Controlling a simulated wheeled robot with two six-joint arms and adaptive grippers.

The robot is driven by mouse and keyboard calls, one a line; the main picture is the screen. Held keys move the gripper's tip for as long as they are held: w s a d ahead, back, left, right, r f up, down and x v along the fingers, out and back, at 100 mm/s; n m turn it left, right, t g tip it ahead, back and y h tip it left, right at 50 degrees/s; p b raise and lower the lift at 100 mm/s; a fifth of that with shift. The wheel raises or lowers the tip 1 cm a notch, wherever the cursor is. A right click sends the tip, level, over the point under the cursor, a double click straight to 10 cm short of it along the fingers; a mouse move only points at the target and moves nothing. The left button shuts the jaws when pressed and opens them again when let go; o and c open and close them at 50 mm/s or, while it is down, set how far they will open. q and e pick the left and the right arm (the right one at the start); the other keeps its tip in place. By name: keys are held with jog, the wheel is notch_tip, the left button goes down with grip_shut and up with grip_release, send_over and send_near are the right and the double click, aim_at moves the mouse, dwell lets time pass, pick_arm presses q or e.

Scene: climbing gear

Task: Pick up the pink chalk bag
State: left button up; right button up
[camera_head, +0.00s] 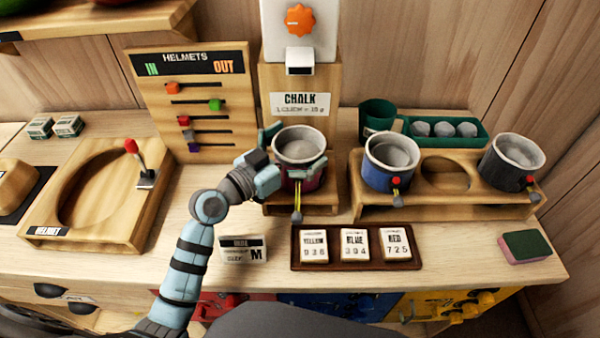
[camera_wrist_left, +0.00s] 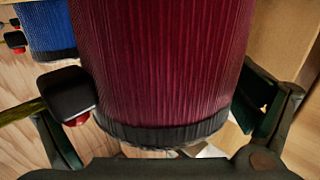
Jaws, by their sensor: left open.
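The pink chalk bag (camera_head: 298,178), dark magenta with a grey rim, stands upright on the wooden base of the chalk dispenser, its open top below the spout. It fills the middle of the left wrist view (camera_wrist_left: 160,60), with its black band and a black toggle with a red part at its side. My left gripper (camera_head: 294,152) is open, with one finger on either side of the bag. In the left wrist view a finger shows at each side of the bag, and I see a gap at the right one. My right gripper is not in view.
A blue chalk bag (camera_head: 390,165) and a black one (camera_head: 512,158) sit in a wooden rack (camera_head: 440,205) at right. A tray of number cards (camera_head: 300,262) lies in front. A chalk dispenser (camera_head: 298,75) stands behind. A sponge (camera_head: 525,246) lies far right.

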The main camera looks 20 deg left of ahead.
pick_arm(q)
jog(key=shift+s, duration=0.1)
jog(key=c, duration=1.6)
jog(key=shift+o, duration=0.2)
jog(key=shift+r, duration=0.1)
